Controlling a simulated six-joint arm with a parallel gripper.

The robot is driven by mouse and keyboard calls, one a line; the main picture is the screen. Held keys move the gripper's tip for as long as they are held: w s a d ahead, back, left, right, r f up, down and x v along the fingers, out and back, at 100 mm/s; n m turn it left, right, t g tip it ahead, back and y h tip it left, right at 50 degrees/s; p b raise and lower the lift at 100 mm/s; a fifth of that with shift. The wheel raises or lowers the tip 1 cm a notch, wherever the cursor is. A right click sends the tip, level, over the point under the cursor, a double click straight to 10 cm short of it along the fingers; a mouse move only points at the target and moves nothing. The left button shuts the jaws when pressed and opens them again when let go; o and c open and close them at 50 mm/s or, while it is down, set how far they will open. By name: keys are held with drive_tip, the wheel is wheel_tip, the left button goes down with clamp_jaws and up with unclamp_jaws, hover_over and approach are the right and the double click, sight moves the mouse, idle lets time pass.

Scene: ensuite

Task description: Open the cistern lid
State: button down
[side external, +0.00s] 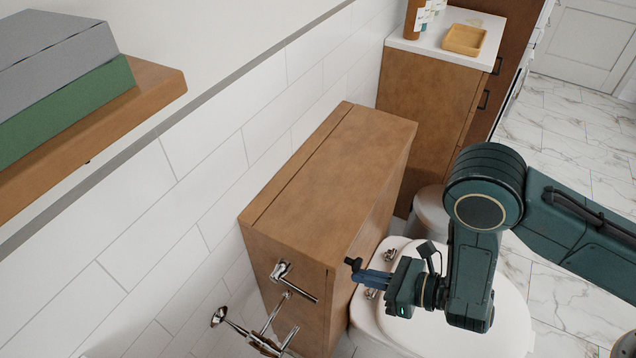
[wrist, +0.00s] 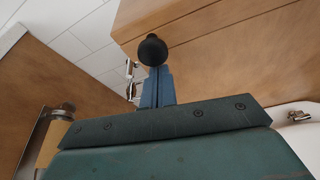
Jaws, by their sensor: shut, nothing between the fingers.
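The cistern is a brown wooden box against the white tiled wall. Its lid (side external: 335,160) lies flat on top, with a thin seam along the wall side. The cistern front also shows in the wrist view (wrist: 230,60), with a seam across it. My gripper (side external: 354,268) is shut and empty. It is in front of the cistern's front face near its near end, below the lid edge; whether it touches is unclear.
A chrome flush lever (side external: 282,271) is on the cistern's near end, with chrome wall fittings (side external: 265,340) below it. The white toilet seat (side external: 450,325) is under my gripper. A shelf (side external: 100,130) with boxes is upper left. A cabinet (side external: 425,95) stands beyond.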

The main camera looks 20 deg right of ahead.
sight(344, 256)
drive_tip(key=shift+r, duration=0.15)
wheel_tip(344, 256, up, 6)
drive_tip(key=shift+w+a+r, duration=0.1)
drive_tip(key=shift+a+r, duration=0.05)
drive_tip(key=shift+r, duration=0.85)
drive_tip(key=shift+w+a+r, duration=0.1)
drive_tip(key=shift+r, duration=0.85)
drive_tip(key=shift+d+f, duration=0.1)
drive_tip(key=shift+f, duration=0.1)
